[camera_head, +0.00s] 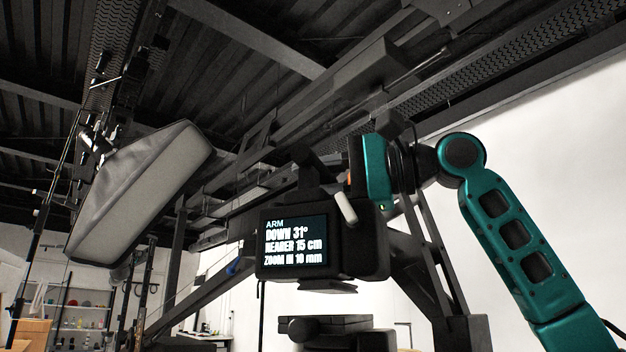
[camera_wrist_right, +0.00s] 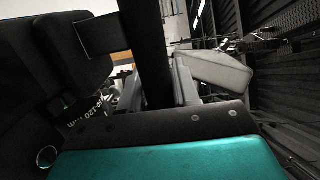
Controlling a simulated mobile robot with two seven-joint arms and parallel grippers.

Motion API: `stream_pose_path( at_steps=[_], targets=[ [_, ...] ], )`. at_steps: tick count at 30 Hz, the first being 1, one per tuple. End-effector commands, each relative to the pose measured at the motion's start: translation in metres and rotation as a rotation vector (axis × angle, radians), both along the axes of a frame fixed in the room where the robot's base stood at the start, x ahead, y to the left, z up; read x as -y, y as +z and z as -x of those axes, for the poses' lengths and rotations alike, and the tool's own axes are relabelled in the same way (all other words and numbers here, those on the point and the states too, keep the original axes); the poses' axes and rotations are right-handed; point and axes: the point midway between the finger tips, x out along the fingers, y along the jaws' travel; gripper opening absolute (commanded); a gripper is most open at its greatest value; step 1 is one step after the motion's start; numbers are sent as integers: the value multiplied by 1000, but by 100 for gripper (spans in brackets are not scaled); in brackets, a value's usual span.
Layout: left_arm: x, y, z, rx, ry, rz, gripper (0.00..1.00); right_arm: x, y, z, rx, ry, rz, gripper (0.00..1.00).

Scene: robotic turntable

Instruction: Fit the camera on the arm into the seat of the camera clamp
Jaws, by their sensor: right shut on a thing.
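The black camera (camera_head: 372,245) hangs in the middle of the head view, its lit screen reading "ARM, DOWN 31°, NEARER 15 cm, ZOOM IN 10 mm". My right gripper (camera_head: 347,172), on the teal arm, is shut on the camera's upper part; the exact grip is hard to make out in the dark. A flat plate (camera_head: 328,287) shows under the camera. The dark camera clamp (camera_head: 340,325) is below it, with a visible gap between; its seat is seen nearly edge-on. In the right wrist view the dark camera (camera_wrist_right: 75,50) fills the left. My left gripper is out of view.
A large softbox lamp (camera_head: 140,190) stands at the left. Dark beams and trusses cross overhead and behind the camera. A shelf with small items (camera_head: 88,310) is far back at lower left. A white backdrop (camera_head: 560,130) fills the right.

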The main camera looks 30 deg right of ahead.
Motion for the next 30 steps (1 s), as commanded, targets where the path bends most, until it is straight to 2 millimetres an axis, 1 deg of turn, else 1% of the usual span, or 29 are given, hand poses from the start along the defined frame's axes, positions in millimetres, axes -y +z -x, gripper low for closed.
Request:
stream_pose_path(
  at_steps=[1,10,30],
  targets=[
    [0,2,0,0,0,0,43,0,5,2,10,2,-7,0],
    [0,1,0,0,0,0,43,0,4,3,11,2,-6,0],
    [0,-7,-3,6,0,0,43,0,-9,2,10,2,-5,0]
  ],
)
